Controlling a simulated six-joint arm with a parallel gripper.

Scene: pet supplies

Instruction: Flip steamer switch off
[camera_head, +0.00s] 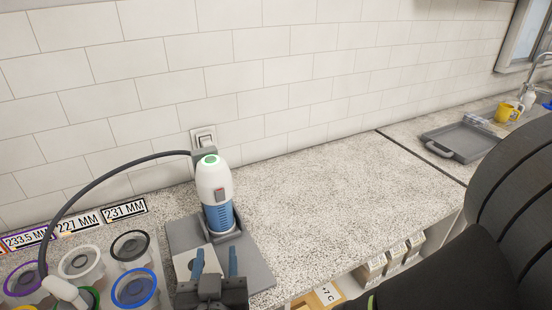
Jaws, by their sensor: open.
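The steamer (212,183) is a white and blue upright bottle-shaped device. It stands in a grey holder (259,272) in front of the tiled wall. A green ring (209,160) shows on its top, and a small grey button (220,194) shows on its white front. A white switch plate (203,138) is on the wall just behind the steamer; its position is too small to read. My gripper (215,256) is in front of and below the steamer, with its two blue fingers apart and empty. The gripper appears apart from the steamer, but depth is hard to judge.
A dark hose (88,184) arcs from the steamer's top to a white nozzle (65,291) at lower left. Several clear cups with coloured rims (130,246) stand there. Size labels (124,210) lie behind them. The speckled counter (320,200) is clear to the right, up to a grey tray (462,138).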

